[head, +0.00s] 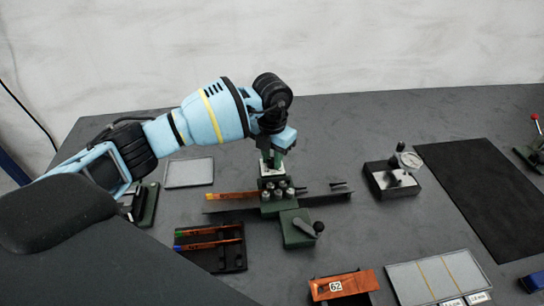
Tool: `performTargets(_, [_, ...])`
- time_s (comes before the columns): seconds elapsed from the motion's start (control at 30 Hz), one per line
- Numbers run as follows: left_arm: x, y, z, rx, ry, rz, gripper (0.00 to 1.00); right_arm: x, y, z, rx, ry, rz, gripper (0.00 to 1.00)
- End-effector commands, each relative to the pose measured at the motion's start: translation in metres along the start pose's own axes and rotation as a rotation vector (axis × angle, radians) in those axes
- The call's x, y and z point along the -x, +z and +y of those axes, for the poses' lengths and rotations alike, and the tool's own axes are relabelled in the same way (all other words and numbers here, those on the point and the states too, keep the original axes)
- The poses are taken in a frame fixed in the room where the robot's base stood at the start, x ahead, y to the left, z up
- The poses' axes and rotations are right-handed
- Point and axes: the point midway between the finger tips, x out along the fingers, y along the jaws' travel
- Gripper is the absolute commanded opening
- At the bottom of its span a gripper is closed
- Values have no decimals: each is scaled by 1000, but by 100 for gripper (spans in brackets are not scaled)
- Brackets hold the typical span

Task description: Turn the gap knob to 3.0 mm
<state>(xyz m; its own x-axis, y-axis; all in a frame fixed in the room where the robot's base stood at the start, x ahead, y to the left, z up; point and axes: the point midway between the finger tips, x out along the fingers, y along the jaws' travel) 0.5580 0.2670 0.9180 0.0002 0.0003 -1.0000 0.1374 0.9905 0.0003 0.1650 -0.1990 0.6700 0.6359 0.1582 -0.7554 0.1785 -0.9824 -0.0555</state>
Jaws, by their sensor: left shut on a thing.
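A green device (280,207) with several metal rollers stands mid-table on a long dark rail. A small pale plate (267,171) stands upright at its back. My left arm reaches in from the left, and my left gripper (274,160) points down at the top of this plate, shut on what appears to be the gap knob. The knob is hidden by the fingers, and its setting is too small to read. A crank with a black ball handle (319,227) sits on a green block at the device's front. My right gripper is out of view.
A copper strip (232,196) lies on the rail's left. A black tray (237,262) holds copper strips in front.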

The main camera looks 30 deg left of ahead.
Motion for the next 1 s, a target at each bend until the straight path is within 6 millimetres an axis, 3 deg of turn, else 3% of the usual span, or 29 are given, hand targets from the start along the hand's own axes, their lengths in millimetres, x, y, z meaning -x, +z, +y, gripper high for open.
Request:
performTargets(0.47, [0,0,1,-106,2,1,1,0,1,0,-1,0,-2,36])
performTargets(1.0, [0,0,0,-584,0,1,1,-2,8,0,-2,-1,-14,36])
